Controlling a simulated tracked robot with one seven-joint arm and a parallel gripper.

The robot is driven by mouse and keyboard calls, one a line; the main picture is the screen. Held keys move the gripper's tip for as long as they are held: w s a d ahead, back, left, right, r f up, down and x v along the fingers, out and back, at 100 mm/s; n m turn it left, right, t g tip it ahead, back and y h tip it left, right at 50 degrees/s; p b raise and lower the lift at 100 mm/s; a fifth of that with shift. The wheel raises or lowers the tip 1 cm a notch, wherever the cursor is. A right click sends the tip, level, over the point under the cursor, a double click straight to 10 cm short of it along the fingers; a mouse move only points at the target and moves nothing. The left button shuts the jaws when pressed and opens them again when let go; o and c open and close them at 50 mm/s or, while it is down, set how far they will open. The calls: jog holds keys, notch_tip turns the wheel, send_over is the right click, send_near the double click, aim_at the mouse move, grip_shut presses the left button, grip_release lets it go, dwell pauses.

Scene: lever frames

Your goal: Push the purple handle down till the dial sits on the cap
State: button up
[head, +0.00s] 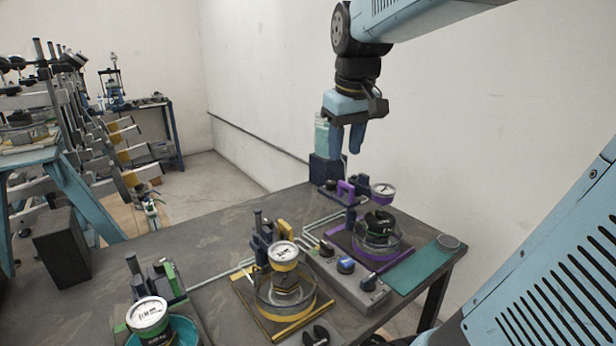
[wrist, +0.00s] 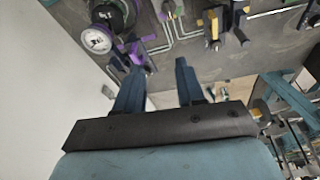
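The purple lever frame stands at the far right of the table. Its purple handle (head: 346,188) sticks up on a dark blue post and also shows in the wrist view (wrist: 138,48). The round purple-rimmed dial (head: 383,190) is held above the black cap (head: 379,222), with a gap between them. The cap sits in a clear dish on the purple base (head: 372,260). In the wrist view the white dial face (wrist: 97,40) is at upper left. My gripper (head: 347,151) is open and empty, fingers pointing down, above the handle and apart from it.
A yellow lever frame (head: 284,252) and a green one (head: 148,315) stand nearer on the table. A grey box with knobs (head: 346,266) lies beside the purple base. A teal mat (head: 428,266) lies at right. The wall is close behind the table.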

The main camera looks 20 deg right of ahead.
aim_at(346, 184)
jog(key=w+d+r+n+g, duration=0.1)
jog(key=w+d+n+g, duration=0.15)
jog(key=w+d, duration=0.55)
jog(key=shift+m, duration=0.45)
jog(key=f, duration=0.4)
jog(key=w+a+f, duration=0.1)
jog(key=f, duration=0.4)
jog(key=w+f, duration=0.1)
jog(key=f, duration=0.3)
jog(key=shift+w+a+f, duration=0.15)
jog(key=shift+a+f, duration=0.2)
jog(key=shift+a, duration=0.05)
grip_shut()
